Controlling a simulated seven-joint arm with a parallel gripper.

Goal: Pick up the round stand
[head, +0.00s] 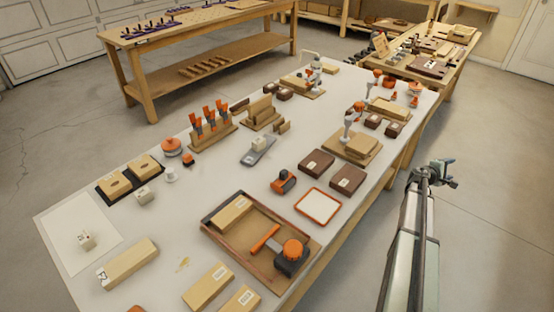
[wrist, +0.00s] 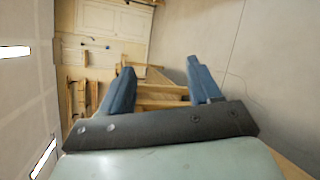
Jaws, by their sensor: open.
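I cannot tell for sure which thing is the round stand. A small white round piece (head: 171,175) stands on the left half of the white bench, below a round orange-topped piece (head: 171,147). A similar orange-topped round piece (head: 415,88) is at the bench's far right end. My gripper (head: 449,172) is open and empty, out over the floor to the right of the bench and apart from all these. In the wrist view its two blue fingers (wrist: 160,85) are spread, with nothing between them.
The white bench top (head: 225,178) is crowded. A wooden tray (head: 212,232) holding a box and an orange-headed tool is at the front. A rack of orange-handled tools (head: 211,125) and dark brown boxes (head: 347,178) stand near the middle. Open floor lies right of the bench.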

